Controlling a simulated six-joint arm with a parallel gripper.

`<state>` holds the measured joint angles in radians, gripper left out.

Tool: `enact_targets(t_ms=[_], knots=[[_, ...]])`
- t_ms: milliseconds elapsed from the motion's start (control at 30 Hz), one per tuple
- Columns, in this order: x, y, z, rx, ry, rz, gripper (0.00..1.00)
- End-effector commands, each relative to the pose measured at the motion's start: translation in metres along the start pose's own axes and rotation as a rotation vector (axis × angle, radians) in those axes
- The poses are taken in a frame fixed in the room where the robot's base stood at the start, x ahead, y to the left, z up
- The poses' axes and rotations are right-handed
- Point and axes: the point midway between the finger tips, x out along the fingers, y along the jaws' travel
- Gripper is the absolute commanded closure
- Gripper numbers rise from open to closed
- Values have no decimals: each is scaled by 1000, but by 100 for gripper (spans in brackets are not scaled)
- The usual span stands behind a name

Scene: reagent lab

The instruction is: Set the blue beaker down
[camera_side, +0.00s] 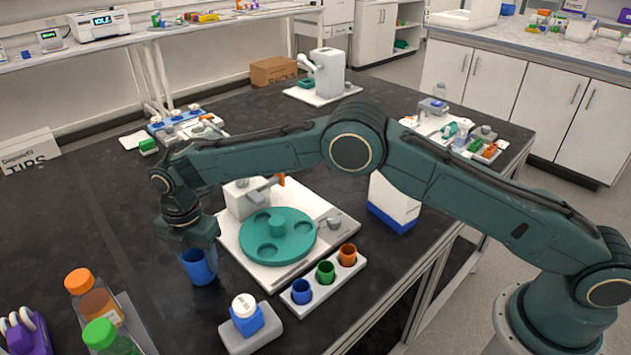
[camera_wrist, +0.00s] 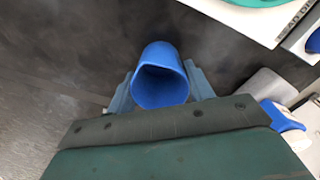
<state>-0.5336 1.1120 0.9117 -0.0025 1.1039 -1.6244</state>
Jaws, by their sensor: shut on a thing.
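The blue beaker (camera_side: 199,267) is below my gripper (camera_side: 190,250) at the left of the white plate in the side view. In the wrist view the blue beaker (camera_wrist: 160,78) sits between the two light-blue fingers of my gripper (camera_wrist: 160,88), which are shut on it. Its open mouth faces the wrist camera and it looks empty. The dark tabletop (camera_side: 130,225) lies beneath it. I cannot tell whether the beaker's base touches the tabletop.
A white plate with a teal carousel (camera_side: 290,237) stands right of the beaker. A rack (camera_side: 323,282) with blue, green and orange cups and a blue-and-white bottle (camera_side: 246,316) are nearer the front. Orange- and green-capped bottles (camera_side: 96,300) stand at front left.

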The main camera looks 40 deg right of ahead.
Motion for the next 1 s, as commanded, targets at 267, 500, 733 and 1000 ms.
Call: enact_targets(t_ms=[267,500,733,1000], knots=[[2,0,0,0,0,0,70],[3,0,0,0,0,0,26],[2,0,0,0,0,0,26],[-12,0,0,0,0,1,26]])
